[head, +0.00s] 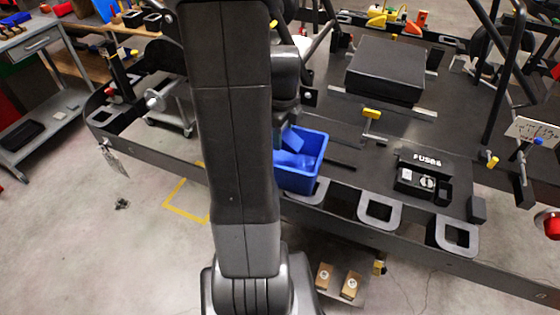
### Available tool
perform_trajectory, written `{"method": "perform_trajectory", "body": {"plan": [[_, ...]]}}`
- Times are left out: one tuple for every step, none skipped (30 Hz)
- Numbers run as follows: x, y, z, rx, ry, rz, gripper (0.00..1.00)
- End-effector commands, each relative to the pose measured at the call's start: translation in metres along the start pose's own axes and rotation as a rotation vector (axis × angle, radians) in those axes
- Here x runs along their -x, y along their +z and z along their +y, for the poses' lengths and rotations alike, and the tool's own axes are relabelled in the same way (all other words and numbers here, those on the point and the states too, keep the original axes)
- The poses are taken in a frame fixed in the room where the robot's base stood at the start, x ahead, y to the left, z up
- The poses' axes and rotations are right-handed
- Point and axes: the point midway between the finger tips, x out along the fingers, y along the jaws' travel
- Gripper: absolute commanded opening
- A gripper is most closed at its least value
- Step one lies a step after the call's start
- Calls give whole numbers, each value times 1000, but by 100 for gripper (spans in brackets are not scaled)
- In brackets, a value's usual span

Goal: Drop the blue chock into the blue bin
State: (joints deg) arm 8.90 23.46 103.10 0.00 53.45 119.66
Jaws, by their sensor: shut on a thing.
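The blue bin (317,157) stands on the dark kart bed near its front edge, just right of my arm. My gripper (284,134) is over the left part of the bin, mostly hidden behind my own dark arm. It is shut on the blue chock (293,140), which shows as a small blue piece at the bin's mouth. Blue shapes show lower inside the bin, but I cannot tell chock from bin there. The bin's left side is hidden by my arm.
Right of the bin lie a yellow-topped lever (371,114), a fuse box (416,180) and square-holed brackets (380,209) along the front edge. A black box (385,71) sits behind. A grey workbench (40,40) stands far left, with open floor before it.

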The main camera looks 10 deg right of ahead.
Motion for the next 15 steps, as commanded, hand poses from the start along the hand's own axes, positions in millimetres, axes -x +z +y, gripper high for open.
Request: {"method": "perform_trajectory", "body": {"plan": [[1, 0, 0, 0, 0, 0, 18], [1, 0, 0, 0, 0, 0, 18], [1, 0, 0, 0, 0, 0, 18], [1, 0, 0, 0, 0, 0, 18], [1, 0, 0, 0, 0, 0, 49], [1, 0, 0, 0, 0, 0, 57], [1, 0, 0, 0, 0, 0, 63], [1, 0, 0, 0, 0, 0, 69], [1, 0, 0, 0, 0, 0, 69], [1, 0, 0, 0, 0, 0, 69], [1, 0, 0, 0, 0, 0, 69], [1, 0, 0, 0, 0, 0, 69], [1, 0, 0, 0, 0, 0, 69], [1, 0, 0, 0, 0, 0, 69], [1, 0, 0, 0, 0, 0, 69]]}}
